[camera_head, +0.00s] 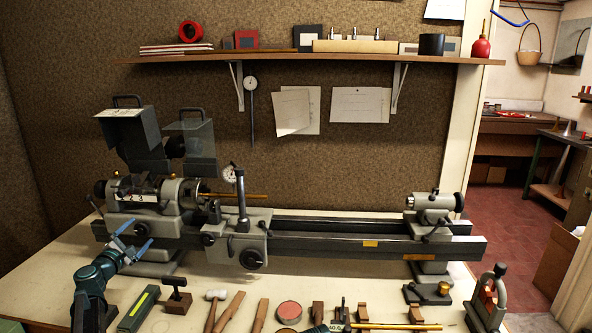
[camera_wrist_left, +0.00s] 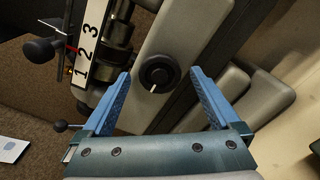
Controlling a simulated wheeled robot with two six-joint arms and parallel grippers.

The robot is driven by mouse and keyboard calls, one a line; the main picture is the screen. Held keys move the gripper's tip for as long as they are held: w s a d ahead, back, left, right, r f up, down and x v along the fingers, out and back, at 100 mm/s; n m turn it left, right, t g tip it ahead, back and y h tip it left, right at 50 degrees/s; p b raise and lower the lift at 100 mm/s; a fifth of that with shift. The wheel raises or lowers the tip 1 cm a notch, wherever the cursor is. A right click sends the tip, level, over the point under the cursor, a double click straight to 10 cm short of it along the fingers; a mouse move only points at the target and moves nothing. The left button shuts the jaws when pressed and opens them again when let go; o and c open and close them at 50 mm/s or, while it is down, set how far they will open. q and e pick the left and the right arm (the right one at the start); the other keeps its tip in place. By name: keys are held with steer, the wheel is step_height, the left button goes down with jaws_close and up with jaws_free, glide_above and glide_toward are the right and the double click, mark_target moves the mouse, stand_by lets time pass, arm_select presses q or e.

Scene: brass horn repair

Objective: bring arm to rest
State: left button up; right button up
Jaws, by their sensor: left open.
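My left arm comes in at the lower left of the head view. Its left gripper (camera_head: 137,233), with blue fingers, is in front of the headstock (camera_head: 147,192) of the grey lathe. The jaws are apart and nothing is between them. In the left wrist view the open fingers (camera_wrist_left: 159,74) point toward a grey housing with a round black knob (camera_wrist_left: 157,72). A white strip with the numbers 1, 2 and 3 (camera_wrist_left: 90,40) is beside it. I cannot tell the exact gap between fingertips and housing. I do not make out my right gripper.
The lathe bed (camera_head: 330,243) runs across the bench (camera_head: 40,265), with a tailstock (camera_head: 433,208) at the right. Several hand tools, a round red-topped tin (camera_head: 289,311) and a green-striped block (camera_head: 138,309) lie along the front. A shelf (camera_head: 330,58) hangs above.

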stand_by(0.3)
arm_select(q)
steer(key=s, duration=1.3)
steer(key=w, duration=1.3)
steer(key=shift+w+a, duration=0.1)
steer(key=n, duration=0.2)
steer(key=shift+n, duration=0.4)
steer(key=n, duration=0.9)
steer(key=shift+n, duration=0.3)
